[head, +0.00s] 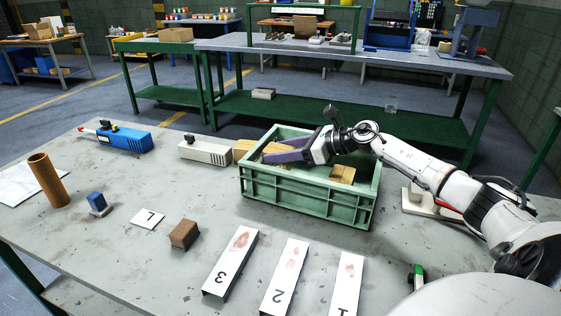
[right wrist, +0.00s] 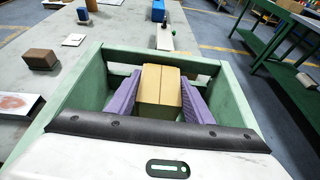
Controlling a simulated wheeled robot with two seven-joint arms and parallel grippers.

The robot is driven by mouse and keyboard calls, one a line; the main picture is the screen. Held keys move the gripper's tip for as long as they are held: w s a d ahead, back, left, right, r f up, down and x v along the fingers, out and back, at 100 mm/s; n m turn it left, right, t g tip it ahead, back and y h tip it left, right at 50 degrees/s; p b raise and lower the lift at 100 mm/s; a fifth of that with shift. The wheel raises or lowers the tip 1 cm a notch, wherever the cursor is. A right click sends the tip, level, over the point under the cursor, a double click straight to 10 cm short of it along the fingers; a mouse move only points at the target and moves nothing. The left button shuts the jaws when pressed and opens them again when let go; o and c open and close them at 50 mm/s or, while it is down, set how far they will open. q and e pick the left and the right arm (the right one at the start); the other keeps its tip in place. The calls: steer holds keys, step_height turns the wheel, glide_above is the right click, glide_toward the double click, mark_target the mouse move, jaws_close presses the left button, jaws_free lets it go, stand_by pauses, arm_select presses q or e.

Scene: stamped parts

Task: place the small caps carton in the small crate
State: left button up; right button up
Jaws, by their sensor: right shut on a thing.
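My right gripper (head: 283,153), with purple fingers, is shut on a small tan carton (head: 243,148). In the right wrist view the carton (right wrist: 160,85) sits between the two purple fingers (right wrist: 160,97), a lengthwise seam on its top. The gripper reaches over the green crate (head: 300,190), and the carton is held at the crate's left side, near the rim. Whether it touches the crate cannot be told. Another tan block or carton (head: 342,174) lies inside the crate at the right. The crate's walls also show in the right wrist view (right wrist: 85,90). My left gripper is not in view.
A white device (head: 205,152) and a blue one (head: 124,137) lie left of the crate. A brown block (head: 183,233), a blue block (head: 96,202) and a brown tube (head: 48,180) stand at left. Numbered channels (head: 230,262) lie in front of the crate.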

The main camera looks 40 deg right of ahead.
step_height(320, 180, down, 3)
steer(key=shift+f, duration=0.1)
steer(key=o, duration=1.3)
steer(key=shift+c, duration=0.2)
steer(key=shift+s+d, duration=0.2)
steer(key=shift+s, duration=0.25)
steer(key=v, duration=0.7)
steer(key=p+v, duration=0.1)
steer(key=v, duration=0.3)
steer(key=shift+a+r, duration=0.1)
steer(key=shift+r, duration=0.2)
